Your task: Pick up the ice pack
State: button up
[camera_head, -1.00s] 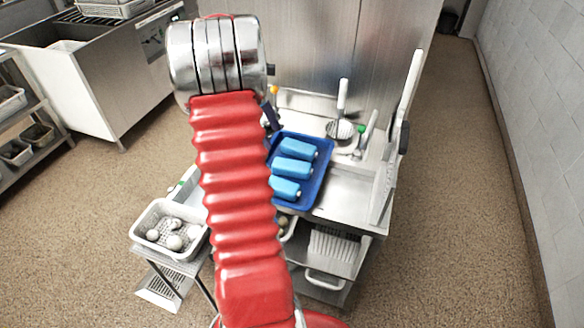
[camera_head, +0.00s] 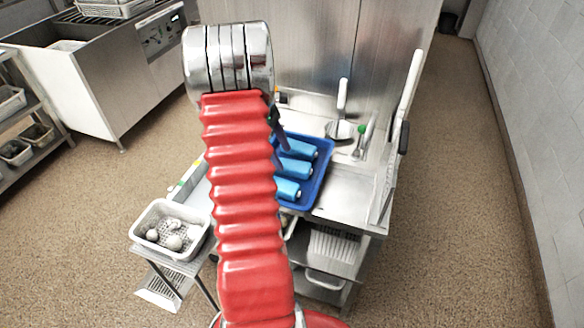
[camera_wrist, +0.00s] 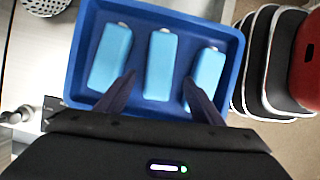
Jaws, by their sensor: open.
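Three light-blue ice packs lie side by side in a blue tray (camera_head: 319,176) on a steel counter. In the wrist view they are the left ice pack (camera_wrist: 110,57), the middle ice pack (camera_wrist: 160,65) and the right ice pack (camera_wrist: 208,72), with the blue tray (camera_wrist: 233,47) around them. My gripper (camera_wrist: 160,88) is open and empty, its two dark fingers reaching over the tray's near part on either side of the middle pack. I cannot tell the height of the fingertips above it. In the head view my arm hides part of the tray and packs.
A perforated white basket (camera_head: 143,232) with several round items stands on a small stand at lower left. A tall upright panel (camera_head: 407,95) edges the counter's right side.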

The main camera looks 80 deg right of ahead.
aim_at(288, 163)
jog(key=shift+x, duration=2.55)
jog(key=shift+s+d, duration=0.1)
jog(key=shift+s, duration=0.05)
jog(key=shift+r, duration=0.1)
jog(key=c, duration=1.3)
jog(key=shift+r, duration=0.1)
notch_tip(288, 163, up, 10)
jog(key=shift+f, duration=0.1)
